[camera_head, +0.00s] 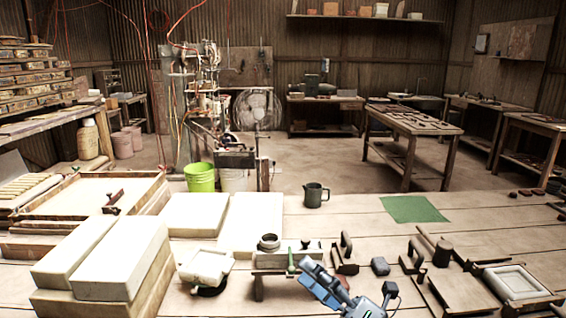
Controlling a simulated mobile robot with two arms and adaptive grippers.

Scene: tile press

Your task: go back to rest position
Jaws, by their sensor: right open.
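My right gripper (322,285) shows in blue and grey at the bottom middle of the head view, low over the front of the wooden worktable (340,222). It is open, and I see nothing held in it. It is close to the front of a small wooden stand (268,262) with a dark ring (269,242) on it; I cannot tell whether they touch. My left gripper is not in view.
White blocks (120,258) are stacked on the left. Wooden tools, a dark mallet (443,252) and a framed white tile (512,281) fill the right. The table's back middle is mostly clear.

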